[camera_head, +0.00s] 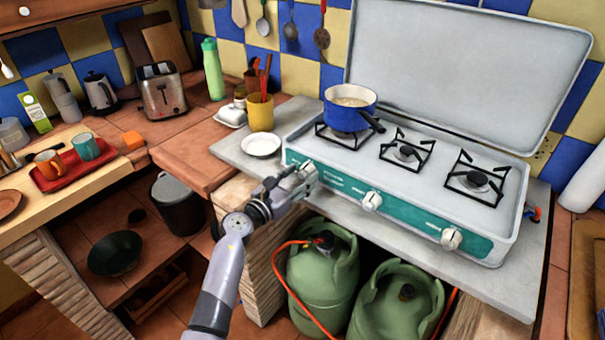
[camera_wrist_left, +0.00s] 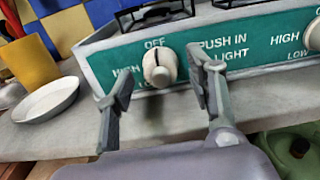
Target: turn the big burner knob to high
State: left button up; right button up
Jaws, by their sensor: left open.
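The stove (camera_head: 406,215) has a teal front panel with three cream knobs. In the left wrist view the leftmost knob (camera_wrist_left: 160,68) has its dark mark pointing up at OFF, with HIGH to its left. My left gripper (camera_head: 297,183) is at this knob and largely covers it in the head view. In the left wrist view its open fingers (camera_wrist_left: 161,85) appear on either side of the knob; contact cannot be told. The middle knob (camera_head: 372,201) and right knob (camera_head: 451,239) stand clear. No label shows which knob is the big burner's. My right gripper is not seen.
A blue pot (camera_head: 349,108) stands on the left burner. A white saucer (camera_head: 261,145) and yellow cup (camera_head: 260,113) stand left of the stove. Green gas bottles (camera_head: 322,275) with an orange hose are below the counter. The raised lid (camera_head: 470,65) stands behind the burners.

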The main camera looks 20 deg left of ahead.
pick_arm(q)
jog(key=shift+w+d, duration=0.25)
jog(key=shift+w, duration=0.4)
jog(key=shift+c, duration=0.5)
jog(key=c, duration=1.1)
